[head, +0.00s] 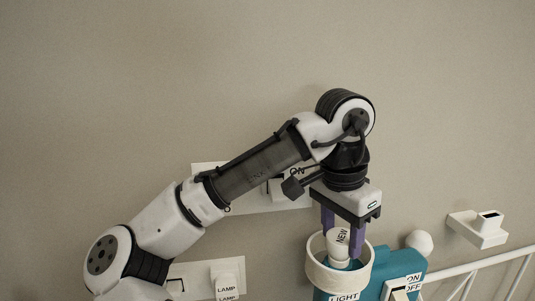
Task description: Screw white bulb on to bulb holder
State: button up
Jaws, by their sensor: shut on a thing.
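The white bulb (338,248), marked "NEW", stands roughly upright between the purple fingers of my gripper (343,238). The fingers are shut on it and point down. The bulb holder shows as a wide white ring (318,274) on a teal base (413,262) marked "LIGHT". The bulb's lower part is inside the ring's opening, and a fingertip also reaches to the rim. The ring's front wall hides the bottom of the bulb, so I cannot tell whether it touches the socket.
A round white ball-shaped thing (419,242) is at the teal base's back right. An ON/OFF switch (402,292) is at its front right. Wall plates (210,180) lie behind my arm. A white bracket (478,232) and white rails (480,272) are at the right.

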jog(key=shift+m, duration=0.4)
jog(key=m, duration=0.4)
jog(key=shift+g, duration=0.3)
jog(key=o, duration=0.7)
jog(key=r, duration=0.4)
jog(key=a+r, duration=0.1)
jog(key=r, duration=0.8)
jog(key=shift+a+r, duration=0.35)
